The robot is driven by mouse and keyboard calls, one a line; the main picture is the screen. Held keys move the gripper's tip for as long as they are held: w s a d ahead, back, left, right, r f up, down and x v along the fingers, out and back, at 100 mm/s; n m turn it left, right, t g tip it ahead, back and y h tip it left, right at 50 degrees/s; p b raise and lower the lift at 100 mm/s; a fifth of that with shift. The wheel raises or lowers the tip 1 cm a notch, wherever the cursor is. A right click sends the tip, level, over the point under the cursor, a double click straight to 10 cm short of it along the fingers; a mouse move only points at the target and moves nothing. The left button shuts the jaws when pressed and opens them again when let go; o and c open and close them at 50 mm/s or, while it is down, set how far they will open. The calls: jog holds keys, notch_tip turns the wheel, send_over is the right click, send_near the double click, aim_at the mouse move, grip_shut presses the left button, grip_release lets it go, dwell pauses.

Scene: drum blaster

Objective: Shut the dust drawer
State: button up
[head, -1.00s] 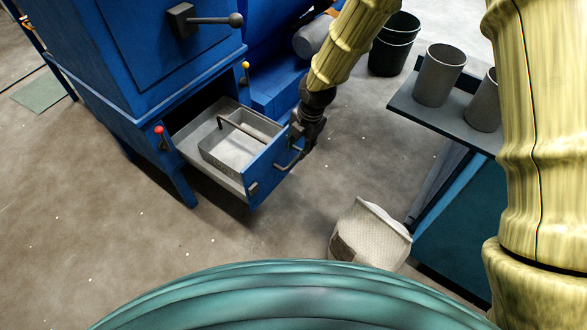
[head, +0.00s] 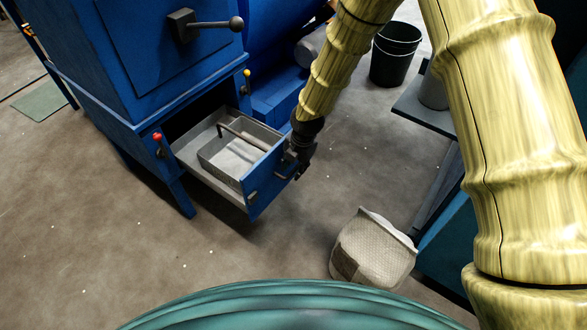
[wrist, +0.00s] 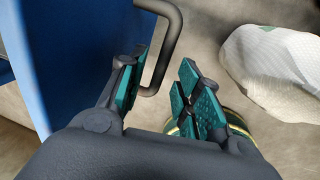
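The dust drawer (head: 262,186) sticks out, open, from the bottom of the blue cabinet (head: 92,88). It has a blue front and grey sides, and a grey bin (head: 232,158) with a bar handle sits in it. My gripper (head: 291,167) is at the outer face of the drawer front, by its dark pull handle (wrist: 172,45). In the wrist view my gripper (wrist: 158,88) has its teal-padded fingers spread apart. The handle bar runs down into the gap between them; contact cannot be told. The blue drawer front (wrist: 75,50) lies beside the left finger.
A red-knobbed latch (head: 158,142) and a yellow-knobbed latch (head: 246,80) flank the drawer opening. A whitish sack (head: 372,250) stands on the floor at right, near a dark-topped stand (head: 428,106). A black bucket (head: 395,55) stands behind. Floor left of the drawer is clear.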

jog(key=shift+a+f, duration=0.1)
jog(key=shift+f, duration=0.35)
grip_shut()
